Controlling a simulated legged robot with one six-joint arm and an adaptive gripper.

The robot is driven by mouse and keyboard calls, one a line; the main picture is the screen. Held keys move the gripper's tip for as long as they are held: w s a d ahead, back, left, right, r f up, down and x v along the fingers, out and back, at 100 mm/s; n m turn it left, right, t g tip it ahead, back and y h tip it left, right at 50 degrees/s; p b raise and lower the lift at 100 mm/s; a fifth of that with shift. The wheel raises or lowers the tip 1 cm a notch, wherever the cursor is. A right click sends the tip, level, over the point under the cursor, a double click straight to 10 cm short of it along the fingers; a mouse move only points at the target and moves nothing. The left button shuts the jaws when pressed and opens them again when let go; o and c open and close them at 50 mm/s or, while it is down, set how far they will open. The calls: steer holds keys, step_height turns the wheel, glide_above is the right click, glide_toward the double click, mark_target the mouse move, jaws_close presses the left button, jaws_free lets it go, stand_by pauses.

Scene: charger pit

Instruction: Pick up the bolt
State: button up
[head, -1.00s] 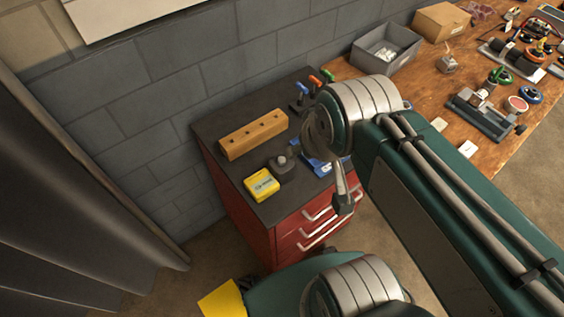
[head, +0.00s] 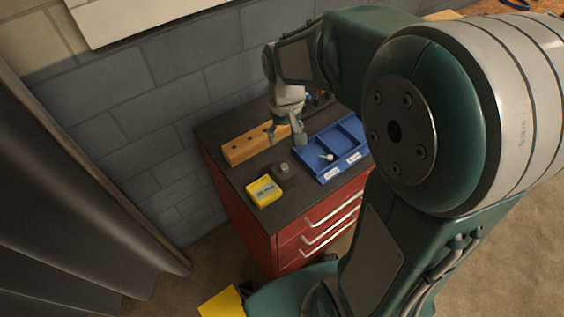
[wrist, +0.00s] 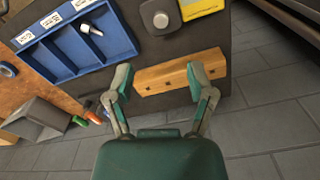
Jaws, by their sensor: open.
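The bolt (head: 328,157) is small and pale with a darker end. It lies in the blue divided tray (head: 312,172) on the cabinet top. In the wrist view the bolt (wrist: 91,29) is at the upper left, in the tray (wrist: 32,35) end toward the dark block. My gripper (head: 286,142) is open and empty, above the wooden block with holes, to the left of the tray in the head view. In the wrist view my gripper (wrist: 159,73) has its fingers spread, with the wooden block (wrist: 155,82) between and beyond them. The bolt is clear of the fingers.
A dark block with a round knob (head: 285,171) and a yellow box (head: 264,191) stand left of the tray on the red cabinet (head: 260,225). A grey wall (head: 150,110) is behind. Colored-handled tools (wrist: 88,118) and a grey bin (wrist: 38,118) show in the wrist view.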

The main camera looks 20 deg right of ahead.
mark_target(284, 166)
step_height(284, 166, down, 11)
steer(key=shift+a+r, duration=0.1)
jaws_close()
stand_by(0.4)
